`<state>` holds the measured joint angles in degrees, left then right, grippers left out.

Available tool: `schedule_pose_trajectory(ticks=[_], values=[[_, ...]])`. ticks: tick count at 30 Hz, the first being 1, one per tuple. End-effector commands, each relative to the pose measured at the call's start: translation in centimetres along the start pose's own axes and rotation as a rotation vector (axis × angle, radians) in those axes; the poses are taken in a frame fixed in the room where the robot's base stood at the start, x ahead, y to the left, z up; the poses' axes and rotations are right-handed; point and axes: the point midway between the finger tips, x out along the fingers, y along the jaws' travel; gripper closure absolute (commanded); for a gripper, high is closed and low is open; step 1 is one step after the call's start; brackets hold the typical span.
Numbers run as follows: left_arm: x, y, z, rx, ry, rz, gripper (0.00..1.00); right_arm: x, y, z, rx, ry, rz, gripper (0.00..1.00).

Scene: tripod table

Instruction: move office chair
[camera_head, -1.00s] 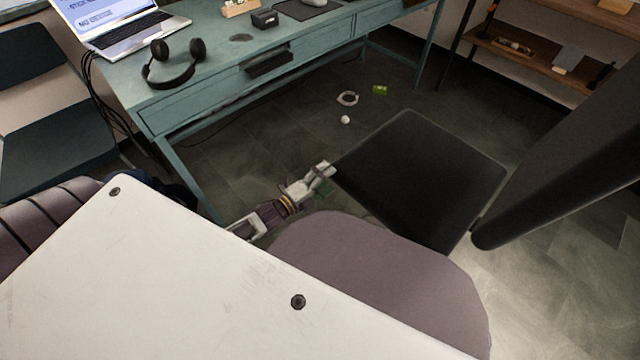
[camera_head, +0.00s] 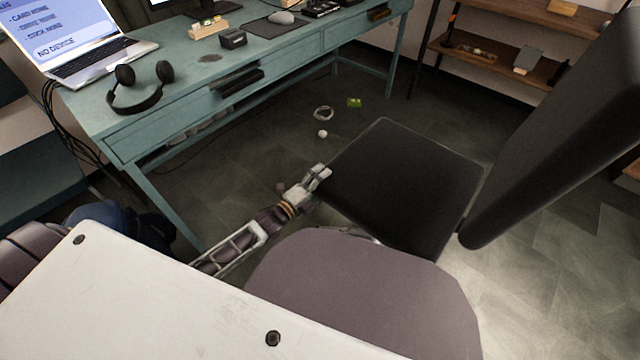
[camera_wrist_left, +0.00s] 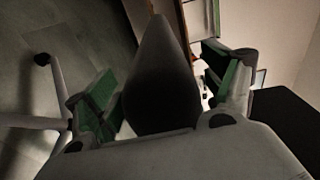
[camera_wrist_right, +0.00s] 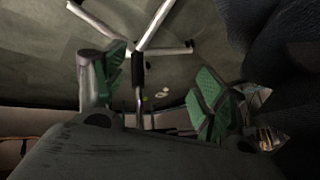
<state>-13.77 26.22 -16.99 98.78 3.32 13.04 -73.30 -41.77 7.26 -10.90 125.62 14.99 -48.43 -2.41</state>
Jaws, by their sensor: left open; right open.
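The office chair has a black seat (camera_head: 400,185) and a tall black backrest (camera_head: 565,130) in the head view. My left gripper (camera_head: 319,172) is at the seat's left edge. In the left wrist view my left gripper (camera_wrist_left: 160,95) has its green-padded fingers apart, with a dark, wedge-shaped chair part (camera_wrist_left: 160,85) between them; contact cannot be told. My right gripper (camera_wrist_right: 160,95) is open in the right wrist view and hidden in the head view. The chair's column (camera_wrist_right: 138,75) and legs (camera_wrist_right: 155,22) show beyond its fingers.
A teal desk (camera_head: 185,105) stands behind, with a laptop (camera_head: 85,45), headphones (camera_head: 140,90) and small items on it. A white ball (camera_head: 322,134), a ring (camera_head: 323,113) and a green item (camera_head: 354,103) lie on the floor. A wooden shelf (camera_head: 490,62) stands at back right.

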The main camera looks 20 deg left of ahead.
Motion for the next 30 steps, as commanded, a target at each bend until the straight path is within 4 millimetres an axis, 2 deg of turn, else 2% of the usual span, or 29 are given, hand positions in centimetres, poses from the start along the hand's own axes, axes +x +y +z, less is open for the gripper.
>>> schedule_pose_trajectory(ticks=[6, 13, 25, 30], values=[[-0.01, 0.00, 0.00, 0.000, 0.000, 0.000, 0.17, 0.01, 0.00, -0.43, -0.002, 0.006, 0.000, 0.29], [-0.02, 0.00, 0.01, 0.000, 0.000, 0.000, 0.47, 0.06, -0.04, -0.91, -0.001, 0.013, 0.000, 0.29], [-0.03, 0.02, 0.02, 0.000, 0.000, 0.001, 0.98, 0.04, -0.13, -0.53, 0.004, 0.007, -0.001, 0.29], [-0.03, 0.03, 0.03, 0.000, 0.000, 0.001, 1.00, 0.02, -0.15, -0.25, 0.005, 0.003, -0.001, 0.29]])
